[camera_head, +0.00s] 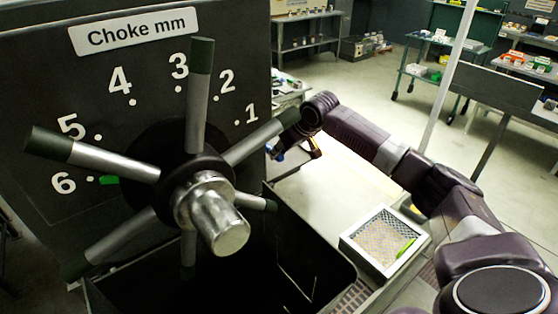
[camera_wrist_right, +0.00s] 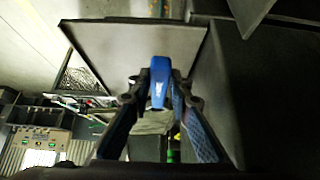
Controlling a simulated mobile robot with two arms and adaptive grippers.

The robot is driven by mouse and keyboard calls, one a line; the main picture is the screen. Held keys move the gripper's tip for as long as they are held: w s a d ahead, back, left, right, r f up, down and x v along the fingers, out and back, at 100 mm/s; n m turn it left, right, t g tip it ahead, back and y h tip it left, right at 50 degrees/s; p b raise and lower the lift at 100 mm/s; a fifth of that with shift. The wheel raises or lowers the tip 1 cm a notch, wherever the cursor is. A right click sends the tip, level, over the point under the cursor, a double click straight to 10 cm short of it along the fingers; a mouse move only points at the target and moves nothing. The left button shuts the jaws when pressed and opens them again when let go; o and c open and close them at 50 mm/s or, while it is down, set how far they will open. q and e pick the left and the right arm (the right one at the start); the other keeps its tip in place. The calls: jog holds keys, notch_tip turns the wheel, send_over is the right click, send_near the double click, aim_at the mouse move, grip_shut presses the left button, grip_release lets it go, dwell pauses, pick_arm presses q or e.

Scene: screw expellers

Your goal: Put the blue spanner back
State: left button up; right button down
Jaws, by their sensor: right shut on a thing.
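The blue spanner (camera_wrist_right: 160,82) shows in the wrist view as a blue piece seen nearly end-on between the two fingers of my right gripper (camera_wrist_right: 158,98), which is shut on it. Most of the spanner's length is hidden. In the head view my right gripper (camera_head: 282,148) is partly hidden behind the spoked wheel, and a small patch of blue shows there, above a pale bench top. My left gripper is not in view.
A large spoked handwheel (camera_head: 185,172) on a dark "Choke mm" panel (camera_head: 60,205) fills the left. A white tray (camera_head: 350,240) with a green item sits on the pale bench top (camera_head: 335,190). Shelves (camera_head: 312,45) and a green cart (camera_head: 425,70) stand far back.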

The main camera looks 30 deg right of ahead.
aim_at(282, 159)
notch_tip(282, 159, down, 4)
jog(key=shift+f+p, duration=0.1)
jog(key=shift+p, duration=0.25)
jog(key=c, duration=1.8)
grip_release()
jog(key=shift+o, duration=0.2)
jog(key=shift+s, duration=0.1)
jog(key=b+v, duration=0.2)
jog(key=v, duration=1)
